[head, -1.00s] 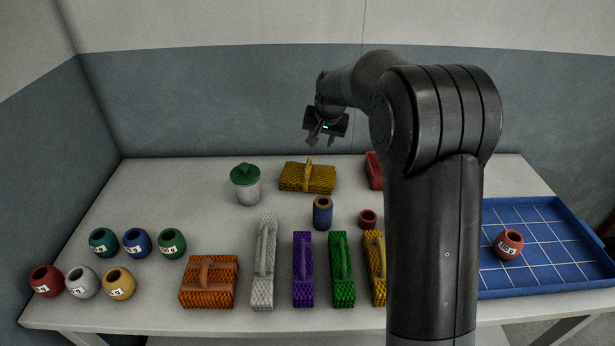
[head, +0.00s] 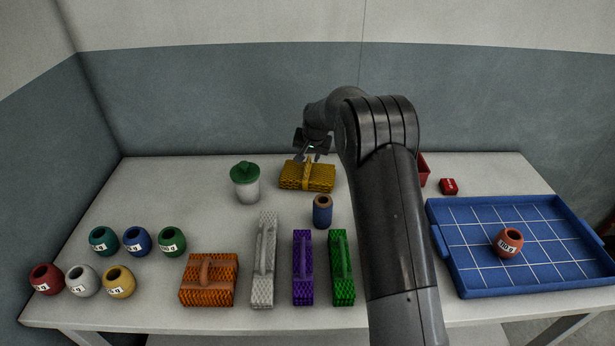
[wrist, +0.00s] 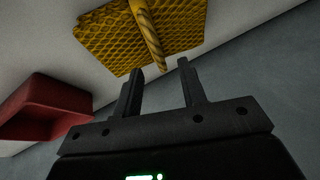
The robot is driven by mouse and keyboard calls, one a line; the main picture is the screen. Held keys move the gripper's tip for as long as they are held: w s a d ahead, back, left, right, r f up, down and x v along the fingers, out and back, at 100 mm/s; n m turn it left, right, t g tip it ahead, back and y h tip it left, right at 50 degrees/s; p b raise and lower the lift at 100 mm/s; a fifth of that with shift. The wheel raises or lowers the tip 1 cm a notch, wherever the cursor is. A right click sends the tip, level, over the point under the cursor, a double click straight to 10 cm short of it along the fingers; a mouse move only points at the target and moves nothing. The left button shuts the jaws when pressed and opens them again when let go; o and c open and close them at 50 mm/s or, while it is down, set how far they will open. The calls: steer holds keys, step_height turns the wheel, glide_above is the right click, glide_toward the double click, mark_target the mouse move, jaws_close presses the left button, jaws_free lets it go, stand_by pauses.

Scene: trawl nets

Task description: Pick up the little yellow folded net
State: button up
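A short, wide yellow folded net (head: 300,177) with a strap handle across its top lies at the back of the table. It also shows at the top of the wrist view (wrist: 105,40), with the twisted handle pointing down between my fingertips. My gripper (head: 308,155) is above the net's back edge in the head view. In the wrist view my gripper (wrist: 161,67) has its two fingers apart with nothing held. The fingertips look close to the handle's end; I cannot tell whether they touch. The long yellow net at the front is hidden behind my arm.
A green-lidded jar (head: 245,185) stands left of the net and a blue spool (head: 322,212) in front. A red bin (wrist: 45,105) is nearby. Orange (head: 208,280), white, purple and green nets line the front. A blue tray (head: 480,285) is at right; several small pots are at left.

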mark_target(308, 162)
steer(key=x, duration=0.4)
steer(key=shift+d, duration=0.1)
steer(key=shift+c, duration=0.2)
jaws_close()
stand_by(1.1)
